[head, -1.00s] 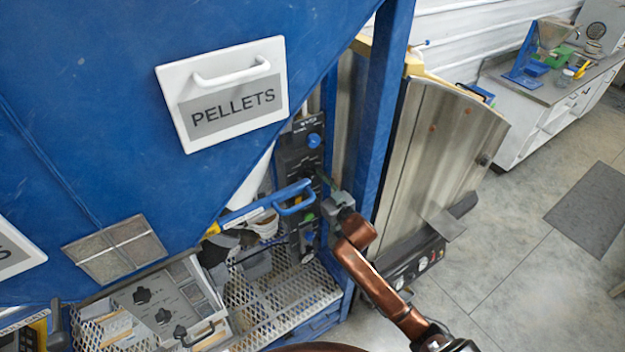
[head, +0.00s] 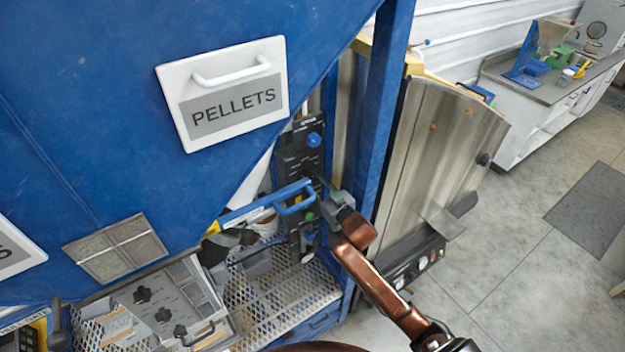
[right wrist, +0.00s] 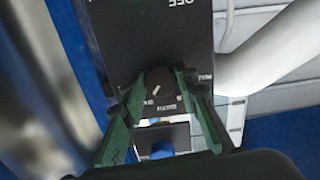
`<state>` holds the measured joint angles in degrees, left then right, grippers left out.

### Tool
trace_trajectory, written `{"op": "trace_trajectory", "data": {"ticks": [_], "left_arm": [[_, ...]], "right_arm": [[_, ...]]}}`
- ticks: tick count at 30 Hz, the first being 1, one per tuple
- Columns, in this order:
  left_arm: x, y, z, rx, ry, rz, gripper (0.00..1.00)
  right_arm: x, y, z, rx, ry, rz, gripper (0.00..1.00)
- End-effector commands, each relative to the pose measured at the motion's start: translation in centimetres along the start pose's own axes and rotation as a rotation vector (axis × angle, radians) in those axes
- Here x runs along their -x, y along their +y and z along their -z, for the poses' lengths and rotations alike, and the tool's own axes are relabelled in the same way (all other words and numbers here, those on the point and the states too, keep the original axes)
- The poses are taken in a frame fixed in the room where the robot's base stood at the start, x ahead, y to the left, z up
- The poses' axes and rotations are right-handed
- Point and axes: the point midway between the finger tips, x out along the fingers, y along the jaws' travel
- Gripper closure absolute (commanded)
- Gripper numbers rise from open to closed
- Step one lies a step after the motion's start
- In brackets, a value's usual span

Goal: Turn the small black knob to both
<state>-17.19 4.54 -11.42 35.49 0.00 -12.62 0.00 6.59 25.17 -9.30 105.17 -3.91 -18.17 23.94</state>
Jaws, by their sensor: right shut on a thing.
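The small black knob (right wrist: 158,86) with a white pointer line shows in the right wrist view, on a black panel (right wrist: 150,40). Its line slants from lower left to upper right. The small labels around it are too blurred to read surely. My right gripper (right wrist: 162,90) has one green-grey finger on each side of the knob and is shut on it. In the head view my right gripper (head: 325,192) is at the right edge of the black panel (head: 295,165), and the knob is hidden there. My left gripper is not in view.
A blue knob (head: 314,140) is higher on the panel; another blue knob (head: 309,240) is lower. A blue handle (head: 295,205) is close left of my right gripper. A blue post (head: 382,110) stands to its right. A mesh shelf (head: 300,290) lies below.

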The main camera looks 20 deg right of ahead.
Motion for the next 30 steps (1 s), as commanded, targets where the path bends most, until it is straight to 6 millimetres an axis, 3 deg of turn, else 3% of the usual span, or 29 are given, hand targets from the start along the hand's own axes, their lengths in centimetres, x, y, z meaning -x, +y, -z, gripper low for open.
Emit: {"op": "trace_trajectory", "data": {"ticks": [21, 30], "left_arm": [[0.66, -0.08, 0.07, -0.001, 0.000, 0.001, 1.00], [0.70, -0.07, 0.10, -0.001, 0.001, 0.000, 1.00]], "right_arm": [[0.00, 0.07, 0.03, 0.496, 0.000, 0.000, 0.96], [0.00, 0.10, 0.04, 0.631, 0.000, -0.001, 0.96]]}}
